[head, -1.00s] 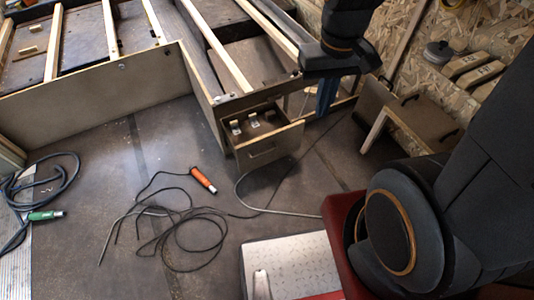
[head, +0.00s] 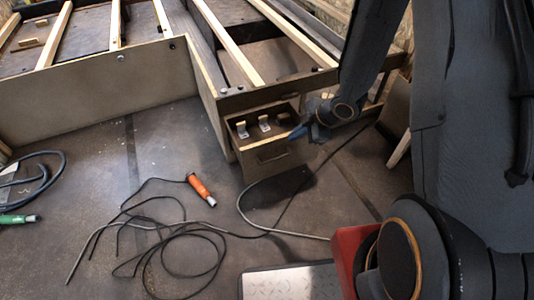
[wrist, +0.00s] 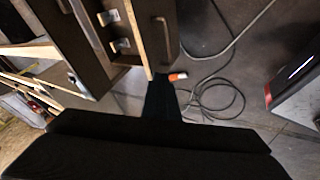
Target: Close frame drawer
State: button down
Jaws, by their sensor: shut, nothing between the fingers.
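The frame drawer (head: 268,158) is a wooden box under the corner of the wooden frame (head: 205,85) and stands pulled out. Its front panel (wrist: 178,30) with a dark bar handle (wrist: 163,40) shows in the wrist view. My gripper (head: 303,133) is shut and empty at the right front corner of the drawer, near the top edge of its front. In the wrist view the dark fingers (wrist: 163,90) reach up to the front panel's end. I cannot tell whether they touch it.
Small brackets (head: 264,123) lie inside the drawer. An orange-handled tool (head: 201,189) and a looped black cable (head: 180,235) lie on the floor before the drawer.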

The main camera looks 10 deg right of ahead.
notch_tip(320, 180, down, 5)
jog(key=a+n+y+b, duration=0.2)
jog(key=a, duration=0.1)
jog(key=b, duration=0.3)
send_near(260, 150)
notch_tip(260, 150, down, 3)
jog(key=s+a, duration=0.1)
jog(key=s, duration=0.1)
jog(key=w, duration=0.1)
jog(key=w+a, duration=0.1)
jog(key=shift+w+a+f, duration=0.1)
jog(key=shift+w+f, duration=0.1)
jog(key=shift+w, duration=0.05)
jog(key=shift+w+a, duration=0.15)
jog(key=shift+w, duration=0.35)
